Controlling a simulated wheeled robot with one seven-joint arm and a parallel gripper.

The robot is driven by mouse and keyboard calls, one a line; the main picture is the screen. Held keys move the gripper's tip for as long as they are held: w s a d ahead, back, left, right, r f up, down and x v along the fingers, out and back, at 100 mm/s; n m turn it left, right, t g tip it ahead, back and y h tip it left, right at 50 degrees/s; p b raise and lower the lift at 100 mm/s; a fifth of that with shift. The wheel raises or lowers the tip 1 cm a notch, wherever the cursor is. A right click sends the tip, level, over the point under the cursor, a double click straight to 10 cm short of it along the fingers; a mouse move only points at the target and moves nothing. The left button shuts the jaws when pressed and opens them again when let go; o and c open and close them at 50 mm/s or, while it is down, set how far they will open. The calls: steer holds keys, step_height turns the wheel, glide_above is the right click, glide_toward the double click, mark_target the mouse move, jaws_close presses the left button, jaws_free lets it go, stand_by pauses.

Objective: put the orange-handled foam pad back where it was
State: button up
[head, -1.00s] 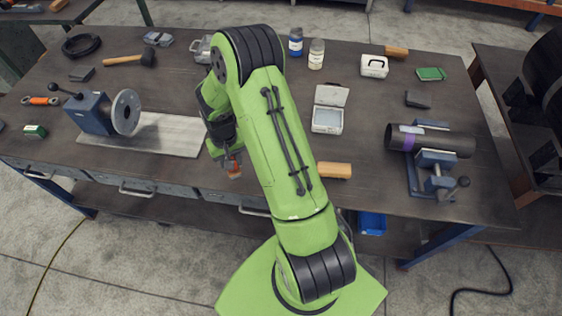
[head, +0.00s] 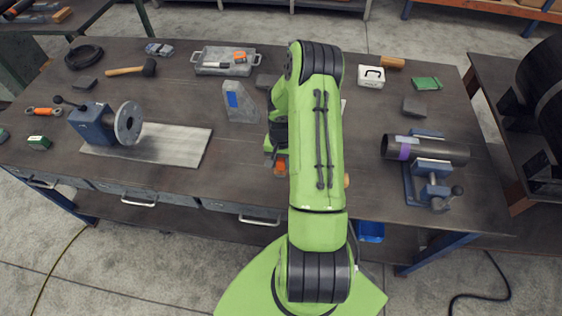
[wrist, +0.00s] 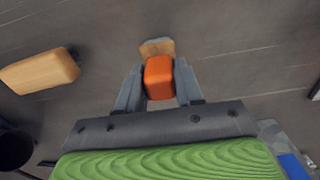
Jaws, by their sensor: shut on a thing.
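My gripper (wrist: 158,88) is shut on the orange handle (wrist: 158,76) of the foam pad, one finger on each side. A tan part (wrist: 157,47) shows just past the handle; the rest of the pad is hidden. In the head view the orange handle (head: 280,167) shows left of my arm, over the front middle of the bench. I cannot tell whether the pad touches the bench. The flanged pipe piece (head: 128,123) is at the left. A dark pipe with a purple band (head: 438,150) rests in a blue clamp (head: 430,182) at the right.
A wooden block (wrist: 40,71) lies left of my gripper in the wrist view. A grey angle block with a blue patch (head: 238,104) stands left of my arm. A tray (head: 210,69) holds an orange item (head: 240,57). The bench left of my gripper, beside the pale plate (head: 160,148), is clear.

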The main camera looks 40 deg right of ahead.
steer(key=shift+f+b, duration=0.3)
steer(key=shift+f, duration=0.25)
steer(key=o, duration=1)
steer(key=shift+r, duration=0.1)
